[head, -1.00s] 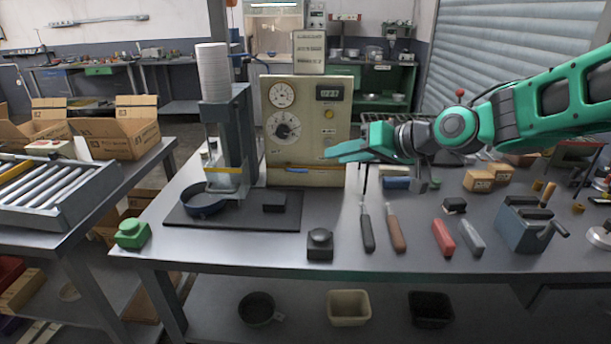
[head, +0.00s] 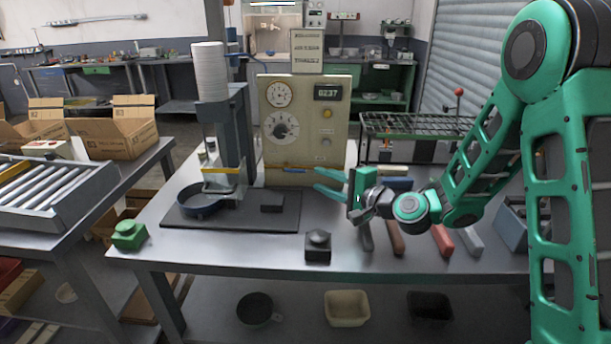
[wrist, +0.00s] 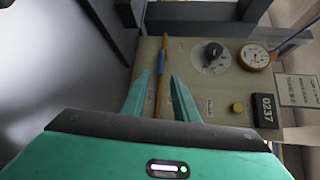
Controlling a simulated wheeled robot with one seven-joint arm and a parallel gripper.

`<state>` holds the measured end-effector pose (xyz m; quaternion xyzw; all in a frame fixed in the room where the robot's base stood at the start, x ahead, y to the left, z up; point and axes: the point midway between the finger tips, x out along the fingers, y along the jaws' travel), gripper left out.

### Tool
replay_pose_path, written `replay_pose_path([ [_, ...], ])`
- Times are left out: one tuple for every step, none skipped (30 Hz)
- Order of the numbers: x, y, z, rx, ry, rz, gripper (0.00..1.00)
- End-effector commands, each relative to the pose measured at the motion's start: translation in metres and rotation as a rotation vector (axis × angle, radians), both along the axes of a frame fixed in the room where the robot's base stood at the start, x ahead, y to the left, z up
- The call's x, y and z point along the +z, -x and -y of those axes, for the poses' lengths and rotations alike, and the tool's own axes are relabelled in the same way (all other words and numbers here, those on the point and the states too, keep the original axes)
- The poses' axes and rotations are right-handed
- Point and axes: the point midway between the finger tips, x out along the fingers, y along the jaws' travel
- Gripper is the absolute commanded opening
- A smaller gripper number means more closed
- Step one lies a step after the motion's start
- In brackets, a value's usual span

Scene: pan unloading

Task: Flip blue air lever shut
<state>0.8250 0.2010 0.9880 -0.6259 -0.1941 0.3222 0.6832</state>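The blue air lever (wrist: 161,58) shows in the wrist view as a small blue piece on a thin orange pipe (wrist: 157,100) across the cream panel (wrist: 200,95). It appears to lie along the pipe. In the head view the pipe (head: 290,170) runs low on the panel (head: 270,150); the blue piece is hard to make out. My gripper (head: 316,179) is open and empty, right of the pipe in the head view. In the wrist view its two green fingers (wrist: 160,76) point at the panel, one either side of the pipe, with no clear contact.
A press (head: 238,130) with a dark pan (head: 203,202) stands left of the panel. A black button box (head: 318,246) and several tools lie on the table near my arm. A wire rack (head: 415,124) is behind.

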Motion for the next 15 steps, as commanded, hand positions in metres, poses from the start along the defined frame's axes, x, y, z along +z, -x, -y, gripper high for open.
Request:
replay_pose_path([
  [-0.002,-0.006,-0.008,0.005,0.003,0.002,0.27],
  [-0.002,-0.01,-0.013,0.006,0.002,0.001,0.27],
  [-0.003,-0.015,-0.017,0.005,0.002,0.003,0.27],
  [-0.004,-0.019,-0.021,0.005,0.002,0.003,0.27],
  [-0.004,-0.023,-0.024,0.005,0.003,0.003,0.27],
  [-0.005,-0.028,-0.029,0.004,0.002,0.003,0.27],
  [-0.006,-0.031,-0.032,0.004,0.002,0.003,0.27],
  [-0.006,-0.034,-0.035,0.005,0.003,0.003,0.27],
  [-0.007,-0.038,-0.038,0.004,0.001,0.002,0.27],
  [-0.008,-0.041,-0.041,0.005,0.003,0.003,0.27],
  [-0.008,-0.043,-0.043,0.004,0.002,0.003,0.27],
  [-0.009,-0.045,-0.045,0.003,0.002,0.002,0.27],
  [-0.009,-0.047,-0.047,0.003,0.002,0.003,0.27],
  [-0.009,-0.049,-0.048,0.003,0.002,0.003,0.27],
  [-0.009,-0.05,-0.05,0.003,0.002,0.002,0.27],
])
